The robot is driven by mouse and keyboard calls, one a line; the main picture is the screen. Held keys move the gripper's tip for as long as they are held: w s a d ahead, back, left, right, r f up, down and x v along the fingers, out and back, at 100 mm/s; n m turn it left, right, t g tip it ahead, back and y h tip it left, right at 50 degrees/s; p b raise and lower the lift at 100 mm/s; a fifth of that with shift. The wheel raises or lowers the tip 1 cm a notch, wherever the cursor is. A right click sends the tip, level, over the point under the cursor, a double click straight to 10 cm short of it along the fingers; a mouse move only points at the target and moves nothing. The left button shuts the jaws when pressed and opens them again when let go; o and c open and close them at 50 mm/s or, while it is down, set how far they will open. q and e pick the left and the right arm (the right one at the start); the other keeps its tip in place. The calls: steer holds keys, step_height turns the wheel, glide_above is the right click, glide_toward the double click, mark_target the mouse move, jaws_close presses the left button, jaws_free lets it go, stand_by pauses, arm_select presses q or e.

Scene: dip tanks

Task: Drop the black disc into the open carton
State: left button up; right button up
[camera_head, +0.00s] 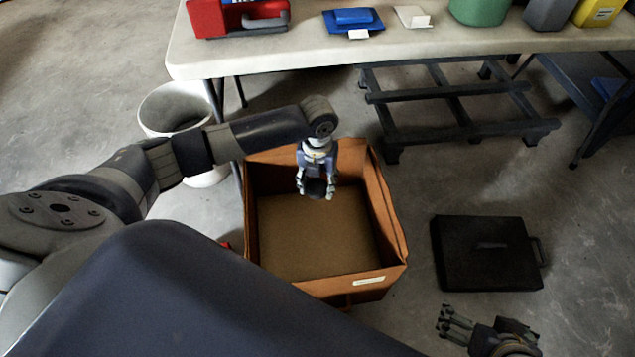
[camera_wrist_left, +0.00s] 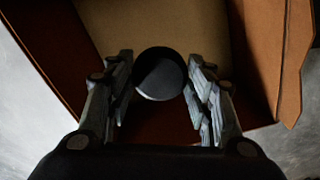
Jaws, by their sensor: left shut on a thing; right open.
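The open carton (camera_head: 375,282) stands on the floor in the middle of the head view, with its top open and a bare brown bottom. It also shows in the left wrist view (camera_wrist_left: 262,40), below the gripper. My left gripper (camera_head: 316,192) is over the carton's far part and is shut on the black disc (camera_head: 315,187). In the left wrist view the disc (camera_wrist_left: 159,74) sits between the two fingers of the left gripper (camera_wrist_left: 160,85), with the carton's inside behind it. My right gripper (camera_head: 447,325) is open at the lower right, apart from the carton.
A white table (camera_head: 420,45) stands behind the carton, with a red toolbox (camera_head: 215,20) and several containers on it. A white bin (camera_head: 172,108) is at the left. A black case (camera_head: 480,253) lies on the floor at right. A dark pallet rack (camera_head: 450,98) is under the table.

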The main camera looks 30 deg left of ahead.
mark_target(317, 186)
arm_select(q)
steer(key=shift+f+b, duration=0.65)
steer(key=shift+f, duration=0.2)
arm_select(e)
steer(key=w+a+r+t+y, duration=0.1)
steer(key=w+a+r+t, duration=0.1)
steer(key=w, duration=0.4)
steer(key=shift+r+t, duration=0.5)
steer(key=shift+t, duration=0.2)
arm_select(q)
steer(key=o, duration=1.1)
steer(key=shift+o, duration=0.2)
step_height(317, 186, up, 12)
